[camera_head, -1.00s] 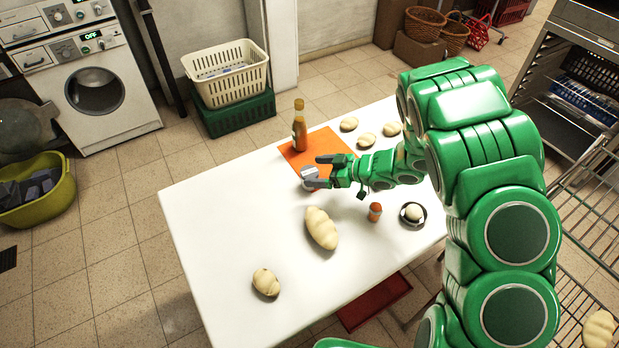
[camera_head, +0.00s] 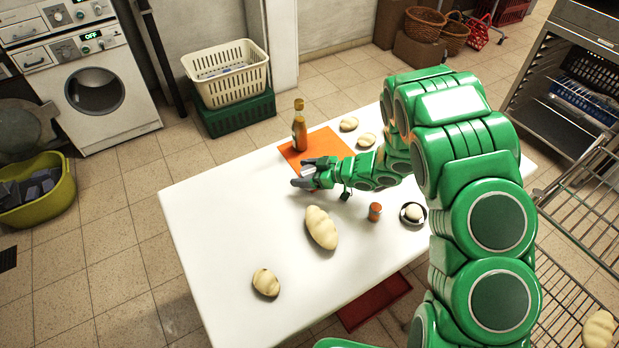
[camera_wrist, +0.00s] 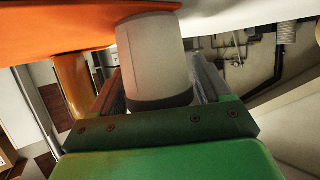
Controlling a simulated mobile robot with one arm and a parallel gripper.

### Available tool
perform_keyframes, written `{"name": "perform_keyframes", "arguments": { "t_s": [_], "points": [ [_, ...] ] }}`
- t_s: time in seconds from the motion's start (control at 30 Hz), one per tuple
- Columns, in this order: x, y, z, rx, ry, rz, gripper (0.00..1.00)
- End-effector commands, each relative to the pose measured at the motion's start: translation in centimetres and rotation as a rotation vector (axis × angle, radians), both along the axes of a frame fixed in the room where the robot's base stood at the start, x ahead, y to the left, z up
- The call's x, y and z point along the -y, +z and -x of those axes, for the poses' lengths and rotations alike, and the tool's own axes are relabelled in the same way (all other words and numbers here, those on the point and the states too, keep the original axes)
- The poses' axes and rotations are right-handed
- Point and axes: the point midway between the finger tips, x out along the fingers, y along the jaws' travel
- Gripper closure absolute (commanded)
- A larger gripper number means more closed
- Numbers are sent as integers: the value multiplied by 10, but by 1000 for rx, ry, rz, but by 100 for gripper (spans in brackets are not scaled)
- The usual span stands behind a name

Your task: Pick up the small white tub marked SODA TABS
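The small white tub (camera_wrist: 154,52) stands between the fingers of my gripper in the wrist view, which shows the table at the top. A dark band shows on the tub at its end away from the table. No lettering is readable on it. In the head view only a pale bit of the tub (camera_head: 308,172) shows between the fingers, at the orange mat's near edge. My gripper (camera_head: 307,173) is low over the table with its fingers spread on either side of the tub. I see no clear grip on it.
An amber bottle (camera_head: 299,131) stands on the orange mat (camera_head: 325,142) just behind my gripper. A long pale loaf-like item (camera_head: 321,228), an orange-topped shaker (camera_head: 375,212) and a small dark dish (camera_head: 406,219) are nearer. The left of the white table (camera_head: 215,215) is clear.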

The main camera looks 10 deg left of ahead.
Motion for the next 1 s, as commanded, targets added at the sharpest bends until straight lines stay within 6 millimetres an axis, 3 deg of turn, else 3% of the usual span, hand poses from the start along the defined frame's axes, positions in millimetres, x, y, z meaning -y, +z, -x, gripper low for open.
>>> {"name": "perform_keyframes", "arguments": {
  "t_s": [0.03,0.33,0.73,1.0],
  "points": [
    [0,0,0,0,0,0,31],
    [0,0,0,0,0,0,76],
    [0,6,0,2,1,0,76],
    [1,36,0,4,0,0,76]
  ]
}}
